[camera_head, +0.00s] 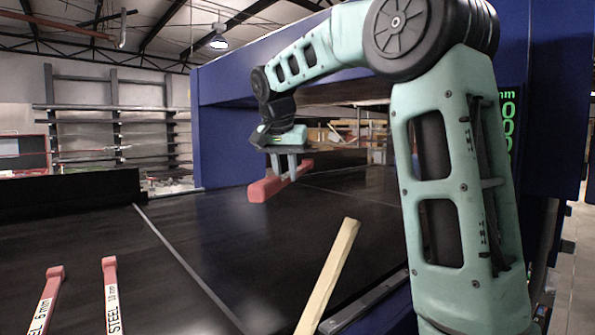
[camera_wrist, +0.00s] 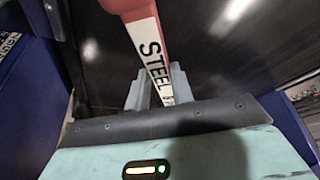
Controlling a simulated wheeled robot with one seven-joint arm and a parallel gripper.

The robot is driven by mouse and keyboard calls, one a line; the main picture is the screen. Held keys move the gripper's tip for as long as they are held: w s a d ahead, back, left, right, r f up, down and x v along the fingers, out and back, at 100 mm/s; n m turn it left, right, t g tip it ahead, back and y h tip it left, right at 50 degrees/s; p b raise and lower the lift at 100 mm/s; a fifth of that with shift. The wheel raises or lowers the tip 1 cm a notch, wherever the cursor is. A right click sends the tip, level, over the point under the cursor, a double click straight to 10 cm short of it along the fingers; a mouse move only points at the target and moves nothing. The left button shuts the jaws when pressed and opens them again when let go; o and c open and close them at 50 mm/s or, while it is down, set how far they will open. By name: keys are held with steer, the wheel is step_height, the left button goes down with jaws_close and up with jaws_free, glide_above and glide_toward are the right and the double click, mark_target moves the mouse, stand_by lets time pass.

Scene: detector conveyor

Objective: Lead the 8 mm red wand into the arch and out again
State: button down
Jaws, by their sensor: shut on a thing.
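My gripper (camera_head: 288,170) is shut on a red wand (camera_head: 270,187) and holds it above the black belt. The wand's thick red head points toward the camera in the head view. In the wrist view the wand (camera_wrist: 148,40) shows a white label reading "STEEL"; the size mark is partly hidden by the fingers (camera_wrist: 160,88). The blue arch (camera_head: 225,145) spans the belt, and my arm reaches to its opening. How deep the wand is in the arch I cannot tell. The arch's green display (camera_head: 507,120) is partly hidden by my arm.
Two other red wands lie on the belt at the front left, one (camera_head: 46,298) marked 6 mm or similar and one (camera_head: 112,290) marked 10 mm. A pale wooden bar (camera_head: 328,275) lies at the front right. The belt (camera_head: 190,230) between them is clear.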

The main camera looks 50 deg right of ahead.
steer(key=w+a, duration=0.2)
steer(key=a, duration=1.9)
steer(key=shift+w+p, duration=0.15)
steer(key=shift+p, duration=0.25)
steer(key=shift+a, duration=0.1)
